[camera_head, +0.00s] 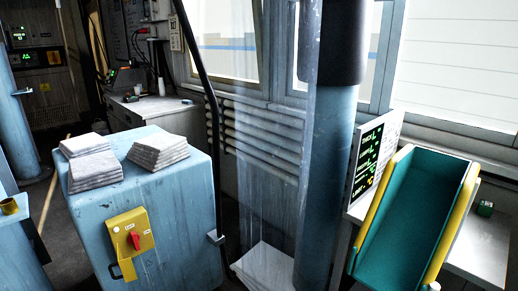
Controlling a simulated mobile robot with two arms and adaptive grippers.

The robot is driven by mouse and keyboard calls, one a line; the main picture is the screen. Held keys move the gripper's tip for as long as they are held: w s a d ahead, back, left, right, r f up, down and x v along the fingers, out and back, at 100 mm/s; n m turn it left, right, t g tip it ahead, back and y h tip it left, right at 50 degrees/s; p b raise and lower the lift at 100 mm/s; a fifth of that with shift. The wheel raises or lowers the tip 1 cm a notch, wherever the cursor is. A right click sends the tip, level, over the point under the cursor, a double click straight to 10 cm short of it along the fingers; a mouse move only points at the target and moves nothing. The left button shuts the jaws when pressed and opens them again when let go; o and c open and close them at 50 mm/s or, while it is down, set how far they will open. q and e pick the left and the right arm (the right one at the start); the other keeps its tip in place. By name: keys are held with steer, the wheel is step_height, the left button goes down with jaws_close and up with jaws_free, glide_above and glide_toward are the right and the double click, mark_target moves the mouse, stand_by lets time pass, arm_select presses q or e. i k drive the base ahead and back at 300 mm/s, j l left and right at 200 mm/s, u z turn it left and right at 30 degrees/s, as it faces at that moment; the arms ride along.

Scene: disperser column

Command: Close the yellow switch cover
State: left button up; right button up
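A yellow switch box (131,230) is mounted on the front face of a pale blue cabinet (185,230). A red switch knob (135,240) shows uncovered on its front. A smaller yellow piece (127,269) hangs at its lower edge, with a black loop (114,272) at its left side; it looks like the cover hanging open, but its shape is hard to tell. Neither of my grippers is in view.
Stacks of grey-white sheets (158,151) lie on the cabinet top. A dark upright rail (208,90) stands right of the cabinet, with a clear curtain and a thick blue column (325,180) beyond. A teal chute with yellow edges (412,215) and a lit screen (368,155) stand at right.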

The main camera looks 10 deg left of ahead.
mark_target(126, 267)
steer(key=i+j+u, duration=0.15)
steer(key=j, duration=0.3)
steer(key=i+j+u, duration=0.15)
steer(key=j, duration=0.25)
steer(key=i+j+u, duration=0.2)
steer(key=j, duration=0.2)
steer(key=j+u, duration=0.15)
steer(key=j, duration=0.25)
steer(key=i+l+z, duration=0.15)
steer(key=i+l, duration=0.1)
steer(key=l, duration=0.05)
